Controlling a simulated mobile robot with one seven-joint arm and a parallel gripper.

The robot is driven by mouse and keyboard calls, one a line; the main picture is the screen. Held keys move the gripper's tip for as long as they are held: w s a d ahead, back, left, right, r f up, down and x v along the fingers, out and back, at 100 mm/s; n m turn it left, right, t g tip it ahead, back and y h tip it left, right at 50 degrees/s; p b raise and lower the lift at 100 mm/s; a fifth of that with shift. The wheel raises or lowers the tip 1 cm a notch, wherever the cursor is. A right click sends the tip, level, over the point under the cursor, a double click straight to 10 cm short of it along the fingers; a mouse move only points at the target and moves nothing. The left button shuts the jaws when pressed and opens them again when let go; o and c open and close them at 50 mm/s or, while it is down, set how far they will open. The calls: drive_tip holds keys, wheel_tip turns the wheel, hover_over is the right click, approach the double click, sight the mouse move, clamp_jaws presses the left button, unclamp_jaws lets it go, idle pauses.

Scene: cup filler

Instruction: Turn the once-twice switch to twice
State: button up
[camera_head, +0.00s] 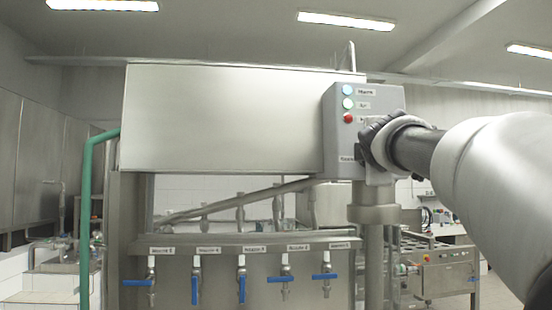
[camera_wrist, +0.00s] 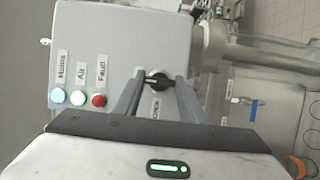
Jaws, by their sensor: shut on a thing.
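The once-twice switch is a black rotary knob (camera_wrist: 158,80) on the grey control box (camera_head: 362,100). In the wrist view my gripper (camera_wrist: 158,84) has one finger on each side of the knob and is shut on it. A label beside the knob lies partly between the fingers, so I cannot read it or tell the knob's setting. In the head view my gripper (camera_head: 366,150) is at the lower right of the box's front, and my wrist hides the knob.
The box also carries a blue-white button (camera_head: 348,90), a green-white button (camera_head: 348,104) and a red button (camera_head: 348,118). A large steel tank (camera_head: 225,118) adjoins it on the left. Several labelled nozzles with blue-handled valves (camera_head: 242,288) are below.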

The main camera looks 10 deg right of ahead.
drive_tip(key=shift+r, duration=0.15)
drive_tip(key=o, duration=1.1)
drive_tip(key=shift+c, duration=0.2)
drive_tip(key=b+v, duration=0.3)
drive_tip(key=v, duration=1.4)
drive_tip(key=shift+s, duration=0.2)
